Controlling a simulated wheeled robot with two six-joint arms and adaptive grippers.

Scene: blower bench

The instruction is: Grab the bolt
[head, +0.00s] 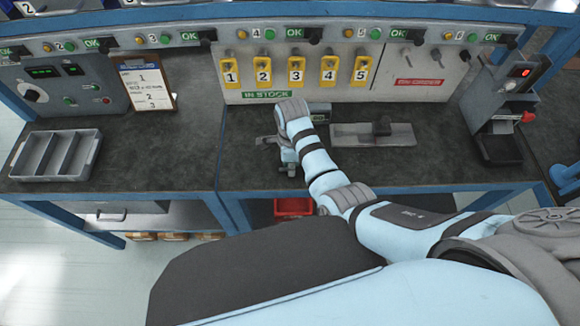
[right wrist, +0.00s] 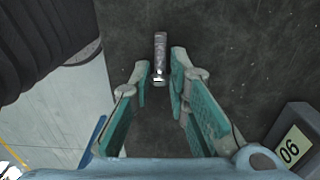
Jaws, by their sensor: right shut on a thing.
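The bolt (right wrist: 160,52) is a short grey cylinder with a bright end, seen in the right wrist view between my fingertips over the dark bench top. My right gripper (right wrist: 160,76) has its two teal-padded fingers closed in on it, one on each side. In the head view my right gripper (head: 288,163) points down near the bench's front edge, left of a grey plate. The bolt cannot be made out there, hidden by the gripper and arm. My left gripper is out of view.
A grey block marked 06 (right wrist: 292,146) stands close to the right gripper. A flat grey plate (head: 345,137) lies right of it. A divided tray (head: 84,155) sits at the far left, and a device (head: 500,110) at the right. Numbered yellow holders (head: 296,72) hang behind. Bench left of centre is clear.

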